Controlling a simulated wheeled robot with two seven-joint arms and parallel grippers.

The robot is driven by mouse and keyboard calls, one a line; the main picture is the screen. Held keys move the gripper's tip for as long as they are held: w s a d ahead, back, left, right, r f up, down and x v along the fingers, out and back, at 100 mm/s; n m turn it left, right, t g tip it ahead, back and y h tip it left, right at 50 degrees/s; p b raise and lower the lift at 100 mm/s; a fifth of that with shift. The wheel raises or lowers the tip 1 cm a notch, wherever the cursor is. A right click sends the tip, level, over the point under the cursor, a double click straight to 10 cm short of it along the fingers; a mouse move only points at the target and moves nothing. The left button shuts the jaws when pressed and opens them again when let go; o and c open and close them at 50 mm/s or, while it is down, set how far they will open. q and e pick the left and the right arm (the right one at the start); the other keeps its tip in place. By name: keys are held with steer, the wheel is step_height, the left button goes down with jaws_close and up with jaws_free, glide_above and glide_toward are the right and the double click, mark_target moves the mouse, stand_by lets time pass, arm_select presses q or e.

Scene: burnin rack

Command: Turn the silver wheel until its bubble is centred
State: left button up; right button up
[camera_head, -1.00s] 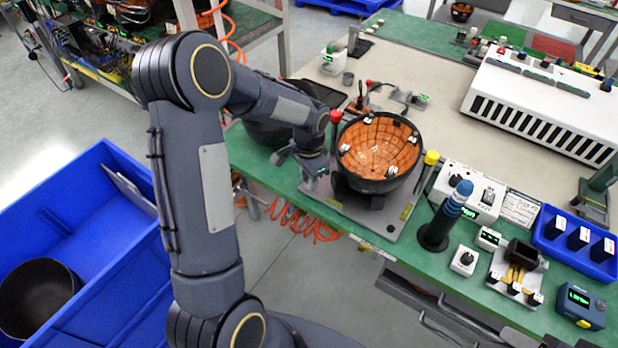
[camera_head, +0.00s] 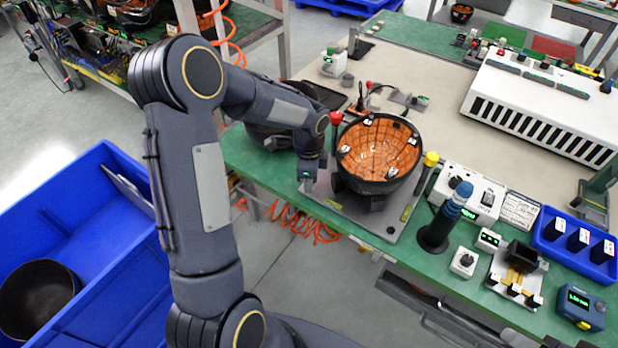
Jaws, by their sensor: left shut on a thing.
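My left gripper (camera_head: 307,187) points down at the left front corner of the grey base plate (camera_head: 375,228). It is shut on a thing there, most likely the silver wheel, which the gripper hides. A black bowl with an orange gridded inside (camera_head: 380,150) sits in a dark cradle on the plate. A yellow-green bubble vial (camera_head: 406,213) lies on the plate's right side; its bubble is too small to read. A red-topped post (camera_head: 336,118) and a yellow-topped post (camera_head: 431,159) stand at the plate's other corners. My right gripper is not in view.
A dark blue-topped cylinder (camera_head: 440,225) and a white switch box (camera_head: 468,192) stand right of the plate on the green bench. A white slotted unit (camera_head: 545,110) is at the back right. A blue bin (camera_head: 90,190) is at the left.

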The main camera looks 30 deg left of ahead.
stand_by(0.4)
arm_select(q)
steer(key=o, duration=1)
step_height(320, 180, up, 8)
steer(key=shift+f, duration=0.25)
steer(key=shift+r, duration=0.15)
